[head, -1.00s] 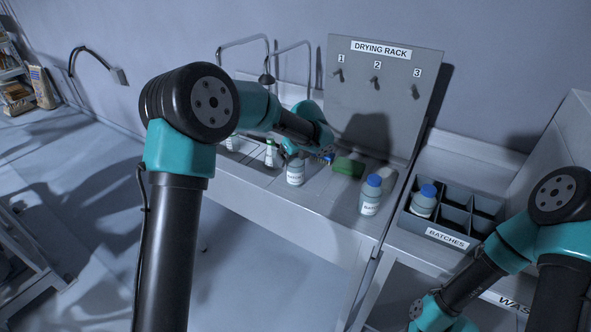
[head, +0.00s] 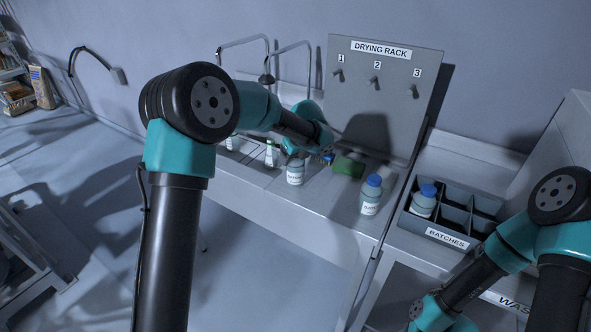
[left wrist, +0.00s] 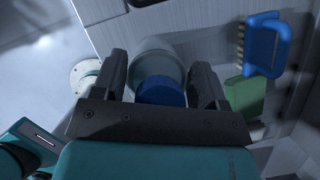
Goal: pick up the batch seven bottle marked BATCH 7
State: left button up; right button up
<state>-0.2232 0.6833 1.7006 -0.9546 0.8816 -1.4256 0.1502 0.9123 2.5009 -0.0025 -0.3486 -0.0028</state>
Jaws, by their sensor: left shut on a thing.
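A white bottle with a blue cap (left wrist: 161,91) sits between the fingers of my left gripper (left wrist: 159,68), which is shut on it. In the head view this bottle (head: 295,173) stands upright on the counter, its cap hidden by my left arm. Its label is too small to read. A second blue-capped bottle (head: 370,196) stands to its right on the counter, and a third (head: 424,201) is in a compartment of the BATCHES crate (head: 447,238). I cannot read which is BATCH 7. My right gripper is out of view.
A green block (head: 348,166) and a blue brush (left wrist: 264,45) lie just right of the held bottle. A small green-and-white bottle (head: 271,155) stands to its left. The DRYING RACK board (head: 385,100) with pegs rises behind.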

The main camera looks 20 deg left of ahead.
pick_arm(q)
jog(key=c, duration=0.4)
jog(key=shift+r, duration=0.2)
jog(key=shift+r, duration=1.35)
jog(key=shift+s+r, duration=0.1)
jog(key=shift+r, duration=0.25)
jog(key=s+d, duration=0.1)
jog(key=s, duration=0.4)
jog(key=s+d+r, duration=0.1)
jog(key=s+d, duration=0.1)
jog(key=s, duration=0.3)
jog(key=s+d, duration=0.1)
jog(key=s, duration=0.4)
jog(key=shift+d+r, duration=0.15)
jog(key=shift+d, duration=0.1)
